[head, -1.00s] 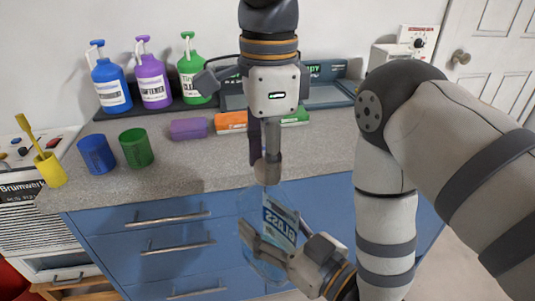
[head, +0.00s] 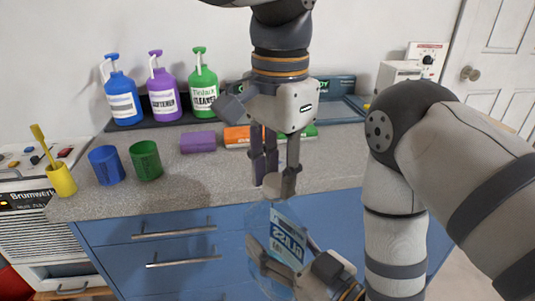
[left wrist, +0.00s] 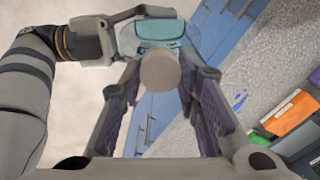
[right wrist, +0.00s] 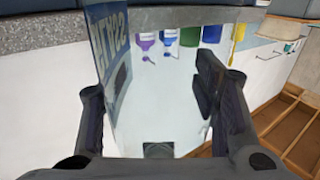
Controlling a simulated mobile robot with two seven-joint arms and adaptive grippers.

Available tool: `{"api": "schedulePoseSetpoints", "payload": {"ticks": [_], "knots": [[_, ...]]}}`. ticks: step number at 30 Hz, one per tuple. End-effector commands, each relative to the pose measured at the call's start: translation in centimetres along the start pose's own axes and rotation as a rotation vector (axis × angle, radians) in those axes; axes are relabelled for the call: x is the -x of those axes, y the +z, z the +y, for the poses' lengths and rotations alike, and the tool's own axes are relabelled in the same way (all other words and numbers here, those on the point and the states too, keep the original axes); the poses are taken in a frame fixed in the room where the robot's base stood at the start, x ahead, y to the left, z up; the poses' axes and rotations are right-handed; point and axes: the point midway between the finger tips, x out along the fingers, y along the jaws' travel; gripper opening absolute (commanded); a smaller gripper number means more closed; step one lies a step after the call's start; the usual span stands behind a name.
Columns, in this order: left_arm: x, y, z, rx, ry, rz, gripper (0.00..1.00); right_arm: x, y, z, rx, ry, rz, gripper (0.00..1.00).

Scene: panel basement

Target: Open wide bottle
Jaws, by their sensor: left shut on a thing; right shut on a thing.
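The wide bottle (head: 262,225) is clear, with a blue and white label, and stands a little tilted in front of the blue drawers. My right gripper (head: 288,258) is shut around its body from below right. The label (right wrist: 108,60) also shows at the left of the right wrist view. My left gripper (head: 273,180) points down from above and is shut on the grey-brown stopper (head: 282,187) at the bottle's top. The round stopper top (left wrist: 160,70) shows between its fingers in the left wrist view. I cannot tell whether the stopper is still seated in the neck.
The counter (head: 215,170) behind carries a purple block (head: 198,142), an orange block (head: 237,137), a blue cup (head: 106,165) and a green cup (head: 146,160). Several pump bottles stand on a dark shelf at the back. Drawer handles (head: 175,228) stick out near the bottle.

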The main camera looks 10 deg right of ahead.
Motion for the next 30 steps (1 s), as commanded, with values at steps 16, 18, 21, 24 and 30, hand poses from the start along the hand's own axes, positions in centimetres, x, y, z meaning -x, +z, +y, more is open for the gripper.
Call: {"api": "schedulePoseSetpoints", "payload": {"ticks": [16,18,21,24,30], "knots": [[2.0,0.0,0.0,-0.001,-0.001,0.002,0.0,0.0,-0.1,0.0,0.0,0.0,0.002,0.0],[2.1,0.0,0.0,-0.001,-0.001,0.002,0.0,0.0,-0.1,0.0,0.0,0.0,0.002,0.0],[2.1,0.0,0.0,-0.001,0.0,0.001,0.0,0.0,-0.1,0.0,0.0,0.0,0.002,0.0],[2.1,0.0,0.0,-0.001,0.0,0.001,0.0,0.0,-0.1,0.0,0.0,0.0,0.002,0.0],[4.5,-0.1,0.0,0.0,-0.003,0.004,0.0,0.0,-0.1,0.0,0.001,0.0,0.002,0.0]]}}
